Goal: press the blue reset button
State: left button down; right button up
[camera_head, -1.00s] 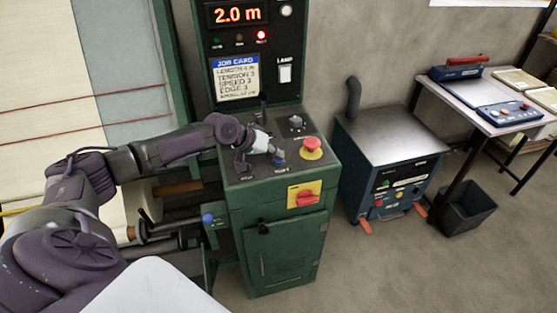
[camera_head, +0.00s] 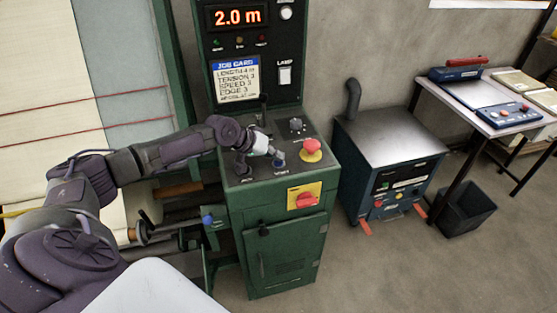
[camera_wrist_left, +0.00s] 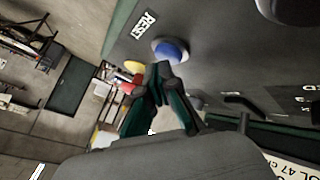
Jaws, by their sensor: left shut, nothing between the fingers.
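The blue reset button (camera_wrist_left: 171,49) sits on the dark sloping top of the green control cabinet (camera_head: 283,230), beside a white RESET label (camera_wrist_left: 144,24) in the left wrist view. My left gripper (camera_wrist_left: 160,72) is shut and empty. Its fingertips are at the button's near edge in that view; I cannot tell whether they touch it. In the head view the left gripper (camera_head: 274,153) reaches over the cabinet top from the left, close to the button (camera_head: 279,162). My right gripper is not in view.
A red mushroom button (camera_head: 311,147) on a yellow base stands right of the gripper, near a dark knob (camera_head: 296,124). A red switch (camera_head: 306,200) is on the cabinet front. The display (camera_head: 236,15) reads 2.0 m. A metal-topped machine (camera_head: 388,130) stands to the right.

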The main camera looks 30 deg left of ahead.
aim_at(276, 162)
pick_arm(q)
jog(key=shift+r, duration=0.5)
jog(key=shift+p, duration=0.3)
notch_tip(276, 162, up, 5)
jog(key=p, duration=0.4)
jog(key=shift+p, duration=0.3)
